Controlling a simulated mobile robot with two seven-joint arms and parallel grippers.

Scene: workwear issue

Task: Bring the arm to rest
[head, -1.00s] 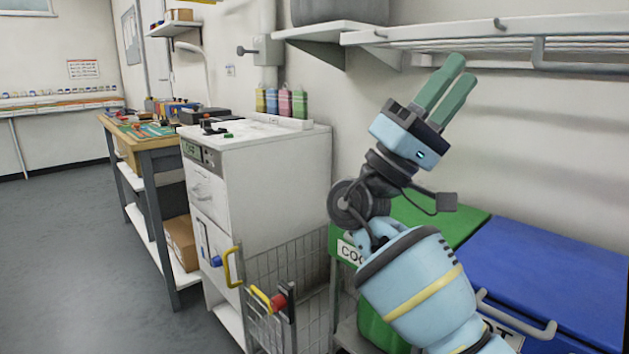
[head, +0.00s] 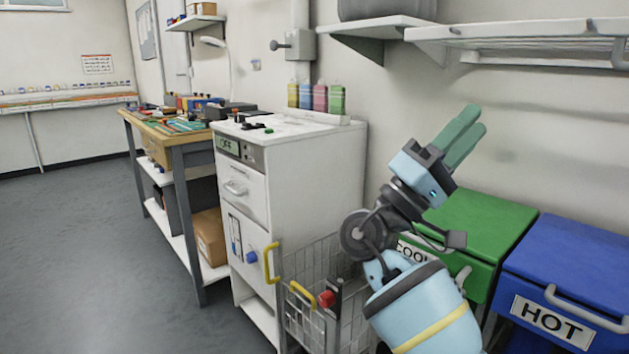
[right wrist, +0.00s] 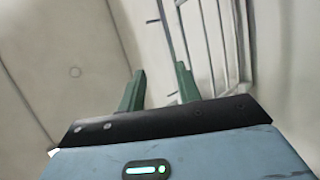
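My right gripper (head: 474,119) is raised in front of the wall, in the right half of the head view. Its two green fingers point up and to the right. In the right wrist view the fingers (right wrist: 160,80) stand apart with a clear gap and nothing between them. Pale wall and a wire rack (right wrist: 207,45) show beyond them. The blue forearm comes up from the bottom edge in the head view. My left gripper is in neither view now.
A wall rack (head: 530,33) hangs above the gripper. Behind the arm stand a green COOL bin (head: 475,225) and a blue HOT bin (head: 590,262). A white cabinet (head: 315,185) with a wire basket (head: 318,262) is left of the arm. Open floor (head: 90,250) lies further left.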

